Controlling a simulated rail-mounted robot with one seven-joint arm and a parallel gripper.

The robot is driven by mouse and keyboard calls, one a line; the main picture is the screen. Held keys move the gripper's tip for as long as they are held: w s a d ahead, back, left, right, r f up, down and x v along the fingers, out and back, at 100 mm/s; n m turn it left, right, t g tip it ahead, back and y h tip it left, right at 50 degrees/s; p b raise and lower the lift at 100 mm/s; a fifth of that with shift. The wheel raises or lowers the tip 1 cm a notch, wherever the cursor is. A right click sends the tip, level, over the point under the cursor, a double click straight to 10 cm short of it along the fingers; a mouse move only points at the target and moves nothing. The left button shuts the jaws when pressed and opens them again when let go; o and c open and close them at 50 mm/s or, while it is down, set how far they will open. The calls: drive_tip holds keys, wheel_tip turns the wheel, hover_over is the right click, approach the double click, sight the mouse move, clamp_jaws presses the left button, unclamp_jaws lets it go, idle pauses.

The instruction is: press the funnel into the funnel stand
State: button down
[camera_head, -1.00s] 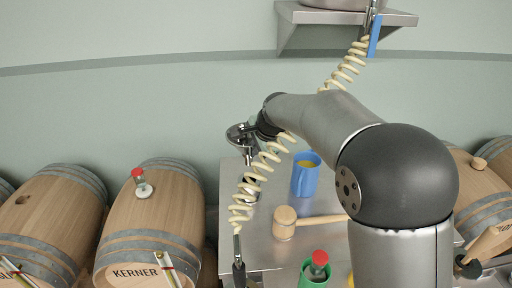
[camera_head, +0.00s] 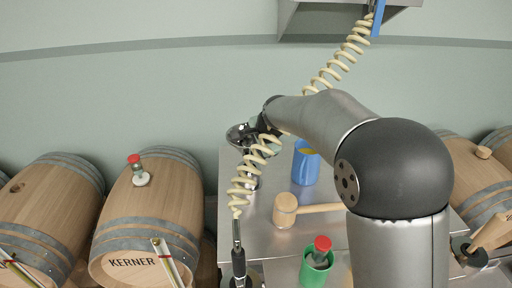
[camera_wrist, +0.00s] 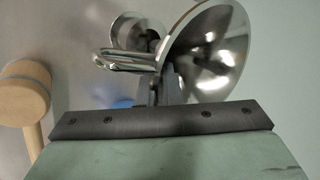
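The steel funnel (camera_head: 238,135) is at the back left of the steel table, with its bowl visible beside my gripper. In the wrist view its shiny cone (camera_wrist: 212,50) fills the upper right and leans, with a looped wire handle to its left. My gripper (camera_wrist: 163,90) has its fingers close together at the funnel's side and looks shut on it; the exact grip is partly hidden. In the head view my gripper (camera_head: 262,130) is partly covered by the coiled hose. A metal upright below the funnel (camera_head: 251,180) looks like the funnel stand; whether the funnel is seated cannot be told.
A coiled hose (camera_head: 250,172) hangs in front of the funnel.

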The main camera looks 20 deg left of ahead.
drive_tip(key=shift+f+b, duration=1.35)
drive_tip(key=shift+f, duration=0.55)
drive_tip(key=shift+f+b, duration=1.05)
drive_tip(key=shift+f, duration=0.6)
drive_tip(key=c, duration=1.5)
unclamp_jaws()
drive_tip(key=shift+c, duration=0.2)
drive_tip(key=b+v, duration=0.2)
drive_tip(key=v, duration=1.6)
drive_tip(key=s+d+f+n+g+h, duration=0.1)
drive_tip(key=s+d+f+n, duration=0.1)
drive_tip(key=s+d+f, duration=0.3)
drive_tip(key=s+d+f+n+h, duration=0.1)
drive_tip(key=s+d+f, duration=0.15)
drive_tip(key=d, duration=0.45)
drive_tip(key=s+d+f+n+g+h, duration=0.1)
drive_tip(key=s+d+f+n, duration=0.1)
drive_tip(key=s+d, duration=0.35)
drive_tip(key=s+d+f+n+g+h, duration=0.1)
drive_tip(key=s+d+f+n, duration=0.3)
drive_tip(key=s+d+f, duration=0.5)
drive_tip(key=s+d+g, duration=0.1)
drive_tip(key=s, duration=0.2)
drive_tip(key=shift+s+d, duration=0.15)
drive_tip(key=shift+s, duration=0.2)
